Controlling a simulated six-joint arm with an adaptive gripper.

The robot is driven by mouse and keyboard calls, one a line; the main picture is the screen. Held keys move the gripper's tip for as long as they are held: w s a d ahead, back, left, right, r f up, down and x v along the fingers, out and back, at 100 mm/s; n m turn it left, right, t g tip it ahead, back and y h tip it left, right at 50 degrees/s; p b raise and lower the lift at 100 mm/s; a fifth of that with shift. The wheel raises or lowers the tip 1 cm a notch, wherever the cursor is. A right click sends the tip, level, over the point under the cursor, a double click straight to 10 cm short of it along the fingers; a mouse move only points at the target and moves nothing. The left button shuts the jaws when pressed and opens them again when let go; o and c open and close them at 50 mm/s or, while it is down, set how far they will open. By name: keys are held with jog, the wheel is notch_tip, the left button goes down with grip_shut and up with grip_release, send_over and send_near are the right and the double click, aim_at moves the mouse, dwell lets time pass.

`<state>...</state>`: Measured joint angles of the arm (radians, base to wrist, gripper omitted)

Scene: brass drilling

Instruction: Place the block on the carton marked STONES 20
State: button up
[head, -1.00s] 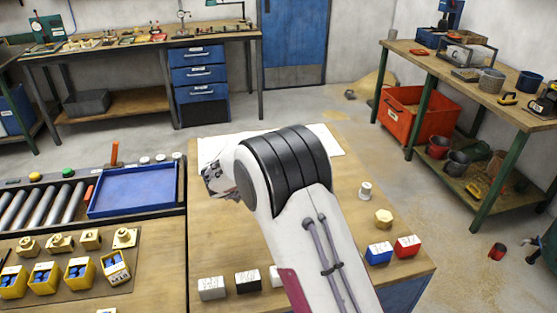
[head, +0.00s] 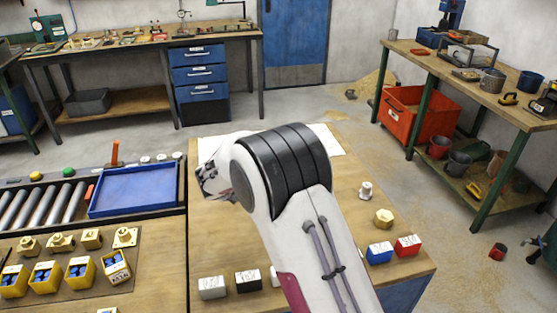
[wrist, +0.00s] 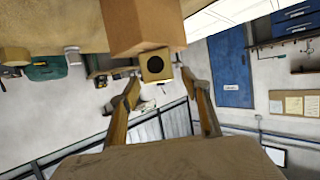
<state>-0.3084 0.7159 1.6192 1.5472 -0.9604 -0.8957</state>
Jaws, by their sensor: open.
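In the wrist view, which looks upside down, a brass-coloured block (wrist: 154,66) with a dark round hole sits against the upper face of a brown carton (wrist: 143,22). It seems to rest on the carton; no marking shows on the carton in this view. My gripper (wrist: 159,77) is open, one finger on each side of the block with gaps showing. The fingers do not visibly touch it. In the head view my arm hides the block, this carton and my fingers.
Small white (head: 212,288), black (head: 248,281), blue (head: 379,252) and red (head: 407,245) boxes stand along the front of the wooden table (head: 345,270). A blue tray (head: 135,190) lies left.

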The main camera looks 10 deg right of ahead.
jog(key=v, duration=1)
dwell(0.3)
notch_tip(320, 180, up, 12)
jog(key=a+n+t+y, duration=0.3)
jog(key=t+y, duration=0.1)
jog(key=y, duration=0.2)
jog(key=s+a+r+n+y, duration=0.2)
jog(key=s+r+n+y, duration=0.3)
jog(key=s, duration=0.4)
jog(key=s+d+f+g, duration=0.2)
jog(key=s+d+f, duration=0.1)
jog(key=s, duration=0.8)
jog(key=s+d+f+g+h, duration=0.1)
jog(key=s+d+f+g, duration=0.2)
jog(key=s, duration=0.7)
jog(key=s+d+f+n+g, duration=0.1)
jog(key=s+d+f+g, duration=0.2)
jog(key=s, duration=0.8)
notch_tip(320, 180, down, 3)
jog(key=shift+s+d+r, duration=0.2)
jog(key=shift+s+d, duration=0.1)
jog(key=shift+d, duration=0.85)
